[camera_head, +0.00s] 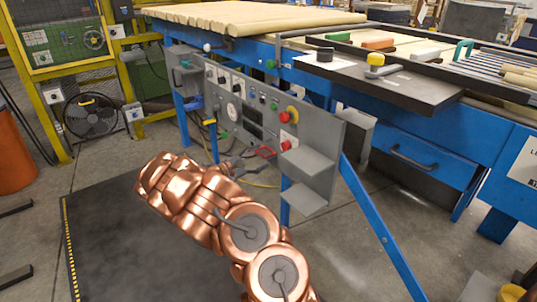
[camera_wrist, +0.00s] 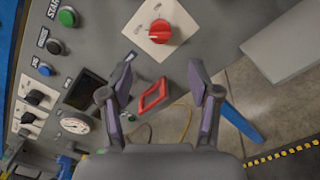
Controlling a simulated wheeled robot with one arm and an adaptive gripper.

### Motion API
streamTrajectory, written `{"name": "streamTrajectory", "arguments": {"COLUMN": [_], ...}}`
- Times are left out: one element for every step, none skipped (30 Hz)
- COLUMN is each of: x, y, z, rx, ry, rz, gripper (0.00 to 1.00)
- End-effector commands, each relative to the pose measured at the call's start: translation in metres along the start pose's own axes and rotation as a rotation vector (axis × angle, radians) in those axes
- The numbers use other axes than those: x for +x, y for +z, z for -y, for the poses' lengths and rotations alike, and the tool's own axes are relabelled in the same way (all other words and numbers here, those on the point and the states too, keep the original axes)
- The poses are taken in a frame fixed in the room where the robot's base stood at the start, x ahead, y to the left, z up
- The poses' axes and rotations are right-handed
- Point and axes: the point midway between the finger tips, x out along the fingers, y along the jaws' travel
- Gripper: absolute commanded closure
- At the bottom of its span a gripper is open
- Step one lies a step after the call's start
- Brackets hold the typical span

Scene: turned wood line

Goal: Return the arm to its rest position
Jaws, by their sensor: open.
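My copper arm (camera_head: 205,205) reaches out low in front of a grey control panel (camera_head: 325,150) in the head view. My gripper (camera_wrist: 162,68) shows in the wrist view with its two fingers spread apart and nothing between them. The fingers face the panel, below a red rotary knob (camera_wrist: 159,30) on a pale plate. A red frame-shaped part (camera_wrist: 153,95) shows between the fingers, farther back; I cannot tell if any finger touches the panel.
Blue machine legs (camera_head: 380,235) and a small grey shelf (camera_head: 305,198) stand right of the arm. A dark mat (camera_head: 110,240) covers the floor at left.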

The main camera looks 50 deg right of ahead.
Motion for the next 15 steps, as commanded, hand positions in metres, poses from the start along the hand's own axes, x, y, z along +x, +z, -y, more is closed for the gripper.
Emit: {"name": "streamTrajectory", "arguments": {"x": [-0.0051,-0.0073,-0.0099,-0.0114,-0.0126,-0.0136,-0.0141,-0.0144,-0.0145,-0.0145,-0.0144,-0.0144,-0.0143,-0.0143,-0.0143], "y": [-0.0001,0.0000,0.0000,0.0000,0.0000,0.0001,0.0000,0.0000,0.0000,0.0000,0.0000,0.0000,-0.0001,-0.0001,-0.0001], "z": [-0.0005,-0.0005,-0.0004,-0.0003,-0.0002,0.0000,0.0001,0.0002,0.0003,0.0003,0.0003,0.0004,0.0003,0.0003,0.0003], "rx": [0.000,0.000,0.000,0.000,0.000,0.000,0.000,0.000,0.000,0.000,0.000,0.000,0.000,0.000,0.000], "ry": [0.001,0.002,0.001,0.001,0.001,0.000,0.000,0.000,0.000,0.000,0.000,0.000,0.000,0.000,0.000], "rz": [0.000,0.000,0.000,0.000,0.000,0.000,0.000,0.000,0.000,0.000,0.000,0.000,0.000,0.000,0.000], "gripper": [0.38,0.38,0.38,0.38,0.38,0.38,0.38,0.38,0.38,0.38,0.38,0.38,0.38,0.38,0.38]}}
